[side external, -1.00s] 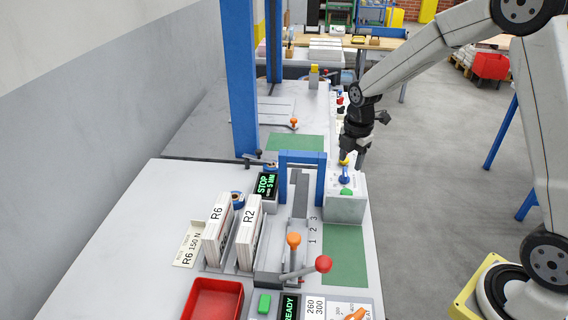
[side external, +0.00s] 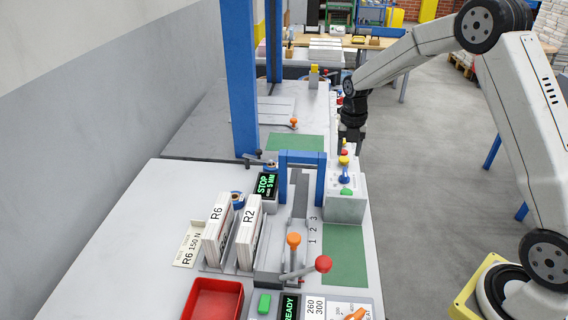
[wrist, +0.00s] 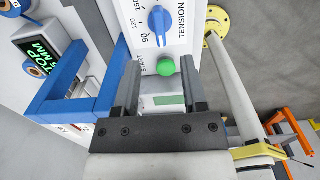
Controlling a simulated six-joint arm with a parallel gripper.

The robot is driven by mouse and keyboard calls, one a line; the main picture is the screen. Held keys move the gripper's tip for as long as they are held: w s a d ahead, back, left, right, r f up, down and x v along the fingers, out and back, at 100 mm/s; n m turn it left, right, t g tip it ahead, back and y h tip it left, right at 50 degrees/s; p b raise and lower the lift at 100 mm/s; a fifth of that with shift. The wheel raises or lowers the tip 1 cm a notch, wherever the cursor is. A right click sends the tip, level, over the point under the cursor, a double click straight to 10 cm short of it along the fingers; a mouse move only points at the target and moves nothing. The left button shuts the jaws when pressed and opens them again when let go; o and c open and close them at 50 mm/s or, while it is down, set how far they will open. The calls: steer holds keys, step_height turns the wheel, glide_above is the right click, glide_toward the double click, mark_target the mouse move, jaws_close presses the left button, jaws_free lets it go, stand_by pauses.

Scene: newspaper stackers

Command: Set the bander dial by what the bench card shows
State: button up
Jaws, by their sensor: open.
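The bander dial is a blue knob on a white face marked TENSION; it shows in the side external view (side external: 344,175) and at the top of the wrist view (wrist: 158,22). Beside it in the wrist view are 90, 120 and 150; I cannot tell which the knob is set to. The bench card (side external: 189,245) lies left of the upright bundles and reads R6 150 N; its smaller print is unreadable. My gripper (side external: 350,143) is above and behind the dial box, apart from the knob. In the wrist view its fingers (wrist: 162,68) are spread and empty.
A green button (wrist: 165,66) sits beside the dial. A blue frame (side external: 303,157) stands left of the dial box. R6 and R2 bundles (side external: 247,238), a green-lit STOP display (side external: 267,185) and a red-knobbed lever (side external: 322,264) are close by. A red tray (side external: 213,299) is in front.

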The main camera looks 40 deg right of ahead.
mark_target(345, 171)
steer(key=shift+f, duration=3.85)
jaws_close()
